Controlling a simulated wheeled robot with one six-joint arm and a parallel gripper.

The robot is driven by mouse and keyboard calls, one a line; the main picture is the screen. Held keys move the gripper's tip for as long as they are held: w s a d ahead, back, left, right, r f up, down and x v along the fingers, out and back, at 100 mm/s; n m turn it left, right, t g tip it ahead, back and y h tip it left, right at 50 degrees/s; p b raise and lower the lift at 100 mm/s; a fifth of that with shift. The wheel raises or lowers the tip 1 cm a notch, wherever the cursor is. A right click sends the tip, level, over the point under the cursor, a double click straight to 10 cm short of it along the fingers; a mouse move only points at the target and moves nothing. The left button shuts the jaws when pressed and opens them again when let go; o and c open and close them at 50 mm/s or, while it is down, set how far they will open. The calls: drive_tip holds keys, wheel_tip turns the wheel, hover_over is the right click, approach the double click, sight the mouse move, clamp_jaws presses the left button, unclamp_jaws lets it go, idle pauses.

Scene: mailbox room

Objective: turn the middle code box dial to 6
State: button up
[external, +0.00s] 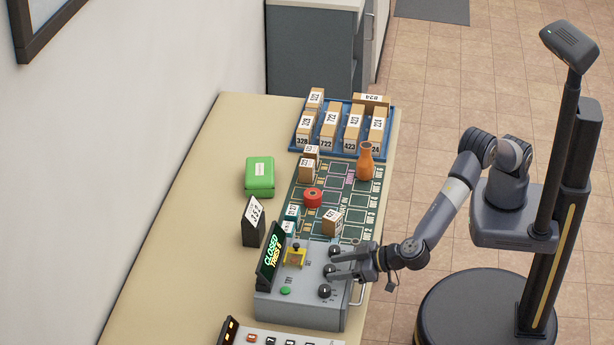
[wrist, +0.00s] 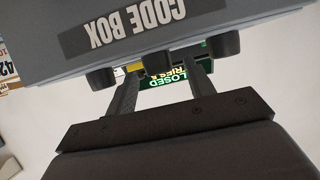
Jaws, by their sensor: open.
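The grey code box (external: 300,308) stands at the near end of the table, with three black dials on its top in a row. The middle dial (external: 329,270) is partly hidden by my gripper (external: 338,264), which reaches in from the right with its fingers level. In the wrist view the middle dial (wrist: 158,63) shows between the two fingers of my open gripper (wrist: 162,82), with gaps on both sides. The outer dials, (wrist: 98,78) and (wrist: 222,70), lie outside the fingers. The dial's pointer and setting cannot be read.
The box carries a lit screen (external: 270,257) reading "CLOSED", a yellow part (external: 295,256) and a green button (external: 286,290).

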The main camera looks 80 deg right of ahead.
drive_tip(key=shift+w+f, duration=0.25)
drive_tip(key=shift+w, duration=0.3)
drive_tip(key=c, duration=1)
drive_tip(key=shift+o, duration=0.2)
